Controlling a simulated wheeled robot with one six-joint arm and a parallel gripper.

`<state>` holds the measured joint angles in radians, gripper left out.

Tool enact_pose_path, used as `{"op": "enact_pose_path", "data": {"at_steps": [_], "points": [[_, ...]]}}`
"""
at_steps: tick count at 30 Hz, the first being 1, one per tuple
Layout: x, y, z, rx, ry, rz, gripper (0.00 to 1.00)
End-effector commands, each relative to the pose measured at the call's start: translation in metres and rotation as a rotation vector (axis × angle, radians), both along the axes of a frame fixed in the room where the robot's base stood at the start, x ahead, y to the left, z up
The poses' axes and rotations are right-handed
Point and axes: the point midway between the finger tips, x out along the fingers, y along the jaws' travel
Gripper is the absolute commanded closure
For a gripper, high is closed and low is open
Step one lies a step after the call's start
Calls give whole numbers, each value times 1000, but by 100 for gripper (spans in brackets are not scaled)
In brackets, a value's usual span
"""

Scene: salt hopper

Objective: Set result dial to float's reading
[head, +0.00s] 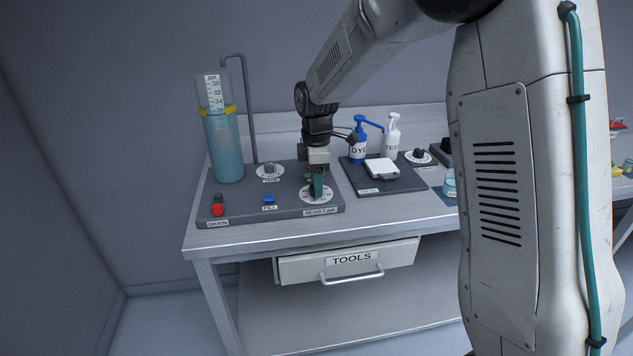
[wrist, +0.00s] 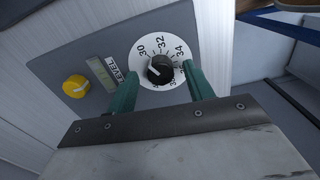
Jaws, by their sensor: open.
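The result dial (head: 309,194) has a white face and sits at the front right of the grey panel, behind a "RESULT" label. In the wrist view, a dial (wrist: 141,69) shows numbers including 30, 32 and 34 around a black knob (wrist: 160,70); its pointer direction is unclear. My gripper (head: 318,193) is open, low over the result dial. Its teal fingers (wrist: 161,84) stand on either side of the knob; contact is unclear. The tall clear cylinder (head: 224,155) holds blue-green liquid. A numbered scale (head: 212,90) shows at its top, with 34 above the yellow band (head: 231,110).
The panel (head: 240,210) also carries a red drain button (head: 218,210), a blue fill button (head: 269,199) and a grey knob (head: 268,169). A dye bottle (head: 358,145) and a white bottle (head: 392,135) stand right. The wrist view shows a yellow knob (wrist: 76,86).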

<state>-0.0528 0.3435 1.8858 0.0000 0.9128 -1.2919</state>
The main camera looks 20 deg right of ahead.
Motion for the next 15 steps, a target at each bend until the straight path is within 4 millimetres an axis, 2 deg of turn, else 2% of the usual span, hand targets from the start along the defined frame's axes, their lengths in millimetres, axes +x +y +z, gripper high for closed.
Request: {"op": "enact_pose_path", "data": {"at_steps": [3,10,11,15], "points": [[0,0,-6,0,0,0,48],[0,0,-7,0,-1,-1,48],[0,0,-7,0,-1,-1,51],[0,0,-7,0,-1,-1,90]]}}
